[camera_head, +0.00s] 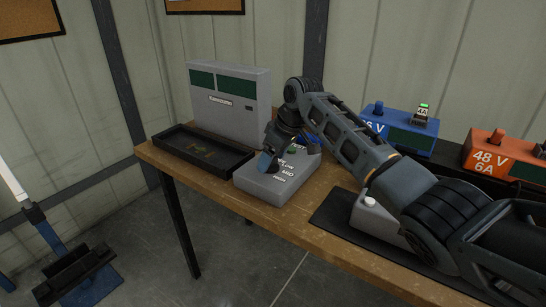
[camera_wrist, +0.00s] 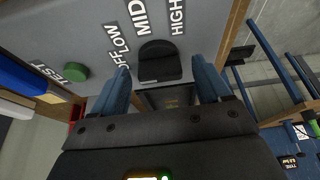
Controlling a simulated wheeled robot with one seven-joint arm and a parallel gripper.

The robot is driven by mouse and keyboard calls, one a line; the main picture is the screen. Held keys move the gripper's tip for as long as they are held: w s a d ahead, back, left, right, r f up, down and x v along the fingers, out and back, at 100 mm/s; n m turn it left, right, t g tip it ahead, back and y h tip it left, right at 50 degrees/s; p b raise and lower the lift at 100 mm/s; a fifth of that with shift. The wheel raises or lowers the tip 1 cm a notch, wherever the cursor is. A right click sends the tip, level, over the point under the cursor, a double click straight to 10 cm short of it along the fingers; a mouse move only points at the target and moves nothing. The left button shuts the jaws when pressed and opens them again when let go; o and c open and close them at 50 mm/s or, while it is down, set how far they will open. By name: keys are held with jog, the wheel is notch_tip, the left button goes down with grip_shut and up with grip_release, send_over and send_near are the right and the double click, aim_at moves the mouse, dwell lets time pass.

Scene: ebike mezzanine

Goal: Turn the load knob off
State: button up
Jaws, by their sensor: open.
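The load knob (camera_wrist: 160,62) is black and sits on the grey load box, below the white labels OFF, LOW, MID and HIGH in the wrist view. I cannot tell which label it points at. The box (camera_head: 262,187) stands on the wooden bench in the head view, where my gripper hides the knob. My gripper (camera_head: 268,163) is over the box's top. In the wrist view its two blue fingers (camera_wrist: 160,68) are open, one on each side of the knob, with visible gaps. I see no clear contact.
A green TEST button (camera_wrist: 76,72) is on the same panel. A black tray (camera_head: 205,150) and a grey cabinet (camera_head: 230,100) stand to the left and behind. A blue charger (camera_head: 397,128) and an orange charger (camera_head: 500,157) stand at the right. The bench's front edge is close.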

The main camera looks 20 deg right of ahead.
jog(key=v, duration=0.7)
jog(key=shift+r+b, duration=0.35)
jog(key=shift+b, duration=0.05)
jog(key=shift+s, duration=0.15)
